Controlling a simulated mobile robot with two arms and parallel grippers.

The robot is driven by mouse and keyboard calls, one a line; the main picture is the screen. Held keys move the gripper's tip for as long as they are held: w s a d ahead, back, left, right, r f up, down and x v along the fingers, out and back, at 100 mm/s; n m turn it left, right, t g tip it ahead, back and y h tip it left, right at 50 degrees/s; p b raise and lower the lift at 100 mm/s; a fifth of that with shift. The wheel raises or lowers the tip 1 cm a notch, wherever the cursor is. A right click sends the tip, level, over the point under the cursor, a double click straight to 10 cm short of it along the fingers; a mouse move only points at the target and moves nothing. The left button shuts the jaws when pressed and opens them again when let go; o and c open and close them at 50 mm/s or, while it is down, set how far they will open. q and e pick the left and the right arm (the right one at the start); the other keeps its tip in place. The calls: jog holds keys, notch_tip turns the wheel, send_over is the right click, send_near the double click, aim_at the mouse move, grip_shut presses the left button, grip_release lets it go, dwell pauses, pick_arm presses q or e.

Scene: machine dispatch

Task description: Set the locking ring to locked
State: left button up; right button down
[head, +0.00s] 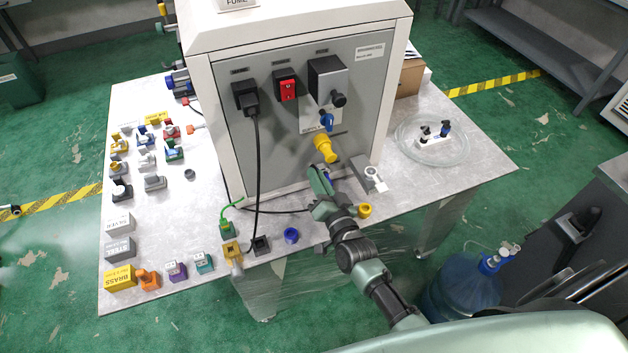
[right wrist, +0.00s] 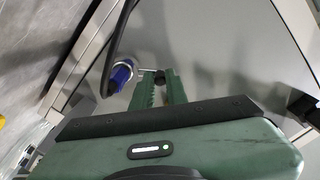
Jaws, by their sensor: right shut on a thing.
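In the right wrist view a blue round fitting with a silvery collar (right wrist: 122,73) sits on the grey panel; I take it to be the locking ring. A thin bright rod runs from it to a small dark knob (right wrist: 158,77). My right gripper (right wrist: 159,84) is shut on that knob, one green finger on each side. In the head view my right gripper (head: 320,176) is low at the panel, just below a yellow fitting (head: 326,148), and mostly hides the blue fitting. Lock markings cannot be read. My left gripper is not in view.
The white-framed machine (head: 205,110) stands on a grey table (head: 470,165). A black cable (head: 256,170) hangs down its front. A grey block (head: 370,176) and a yellow ring (head: 364,210) lie close to my right arm. Several coloured parts stand at the left.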

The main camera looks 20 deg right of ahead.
aim_at(330, 172)
jog(key=shift+d+r+m+b, duration=0.2)
jog(key=shift+d+m, duration=0.3)
jog(key=shift+m, duration=0.75)
jog(key=shift+d+r+m+b, duration=0.2)
jog(key=shift+d+m, duration=0.35)
jog(key=shift+m, duration=0.65)
jog(key=shift+d+r+m+b, duration=0.1)
jog(key=shift+d+m+b, duration=0.3)
jog(key=shift+m, duration=0.85)
jog(key=shift+d, duration=0.15)
jog(key=c, duration=1.4)
grip_release()
jog(key=s+b, duration=0.1)
jog(key=s, duration=0.6)
jog(key=shift+s+d, duration=0.2)
jog(key=shift+s, duration=0.15)
